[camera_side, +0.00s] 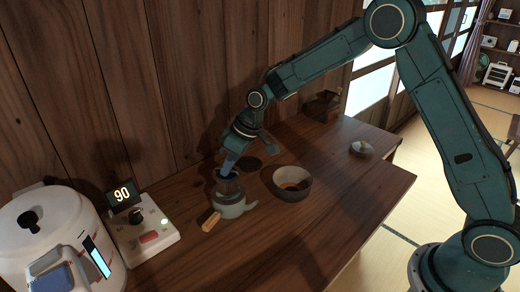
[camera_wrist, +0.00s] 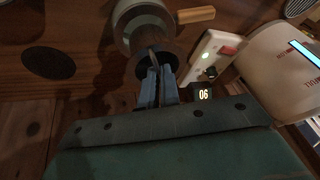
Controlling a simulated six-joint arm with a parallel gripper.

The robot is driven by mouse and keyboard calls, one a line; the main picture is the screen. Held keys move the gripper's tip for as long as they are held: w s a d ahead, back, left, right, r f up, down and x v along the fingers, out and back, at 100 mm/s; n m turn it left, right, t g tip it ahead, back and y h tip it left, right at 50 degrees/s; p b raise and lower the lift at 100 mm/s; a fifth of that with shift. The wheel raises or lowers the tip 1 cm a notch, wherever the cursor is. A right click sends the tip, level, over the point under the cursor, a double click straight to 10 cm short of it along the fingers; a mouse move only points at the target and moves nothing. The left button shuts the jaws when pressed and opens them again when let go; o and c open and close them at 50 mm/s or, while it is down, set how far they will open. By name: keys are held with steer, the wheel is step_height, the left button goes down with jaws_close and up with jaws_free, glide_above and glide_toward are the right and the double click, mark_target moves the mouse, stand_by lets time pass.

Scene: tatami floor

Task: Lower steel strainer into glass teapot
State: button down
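The glass teapot (camera_side: 232,208), greyish with a light wooden handle (camera_side: 210,221), stands on the wooden counter. It also shows at the top of the wrist view (camera_wrist: 128,14), its handle (camera_wrist: 196,15) pointing right. The steel strainer (camera_side: 228,186), a dark round cup, is upright at the teapot's mouth. In the wrist view the strainer (camera_wrist: 143,67) overlaps the teapot's near rim. How far it sits inside is unclear. My gripper (camera_side: 229,165), with blue fingers, is above the strainer. In the wrist view the fingers (camera_wrist: 155,68) are close together on a thin upright part of it.
A dark bowl (camera_side: 292,187) with brown contents stands right of the teapot. A dark round disc (camera_side: 249,164) lies behind. A control box (camera_side: 145,232), a display reading 90 (camera_side: 122,194) and a white cooker (camera_side: 52,240) stand left. The counter's front right is clear.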

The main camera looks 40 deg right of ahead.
mark_target(230, 182)
steer(key=shift+f, duration=3)
stand_by(3.4)
steer(key=c, duration=1.6)
jaws_free()
steer(key=shift+o, duration=0.2)
steer(key=v, duration=1.4)
